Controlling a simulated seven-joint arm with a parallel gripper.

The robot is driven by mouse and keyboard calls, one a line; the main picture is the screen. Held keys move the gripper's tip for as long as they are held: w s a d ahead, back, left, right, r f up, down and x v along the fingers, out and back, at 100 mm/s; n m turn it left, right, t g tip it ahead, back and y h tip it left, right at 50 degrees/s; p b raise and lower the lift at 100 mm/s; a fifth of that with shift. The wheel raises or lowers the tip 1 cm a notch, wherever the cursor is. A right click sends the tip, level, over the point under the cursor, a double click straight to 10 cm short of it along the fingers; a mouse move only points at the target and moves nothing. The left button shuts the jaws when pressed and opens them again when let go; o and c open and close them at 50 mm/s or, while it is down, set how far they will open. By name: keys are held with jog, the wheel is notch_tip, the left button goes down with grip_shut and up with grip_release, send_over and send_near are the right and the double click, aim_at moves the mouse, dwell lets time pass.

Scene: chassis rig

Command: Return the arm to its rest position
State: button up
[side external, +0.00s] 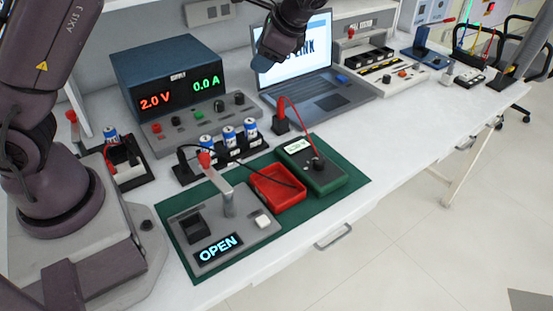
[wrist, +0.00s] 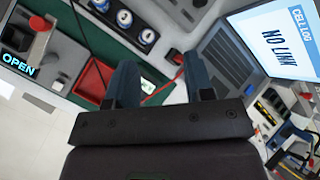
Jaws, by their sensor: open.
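My gripper (side external: 270,57) hangs at the top of the side view, in front of the laptop screen and above the bench. In the wrist view my gripper (wrist: 162,70) shows two blue-grey fingers spread apart, with nothing between them. The green tester box (wrist: 150,88) and a red lead lie beyond the gap, apart from the fingers. My arm's base stands at the left of the side view. The upper links leave the picture at the top, so most of the arm's pose is hidden.
The laptop (side external: 318,75) reads "LINK" in part. A power supply (side external: 170,80) shows 2.0 V and 0.0 A. A battery rack (side external: 220,150), a red tray (side external: 277,188) and a lever fixture (side external: 225,228) reading OPEN stand nearby. The bench front edge is clear.

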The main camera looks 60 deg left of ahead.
jog(key=s+d+r+n+t+h, duration=0.2)
jog(key=s+r, duration=0.1)
jog(key=s, duration=0.4)
jog(key=s+d+r+n+t+h, duration=0.2)
jog(key=s+d+r+n+t, duration=0.1)
jog(key=s, duration=0.5)
jog(key=s+d+r+n+t+h, duration=0.2)
jog(key=s+d+r+t, duration=0.1)
jog(key=s, duration=0.5)
jog(key=shift+r+h, duration=0.4)
jog(key=shift+r, duration=0.2)
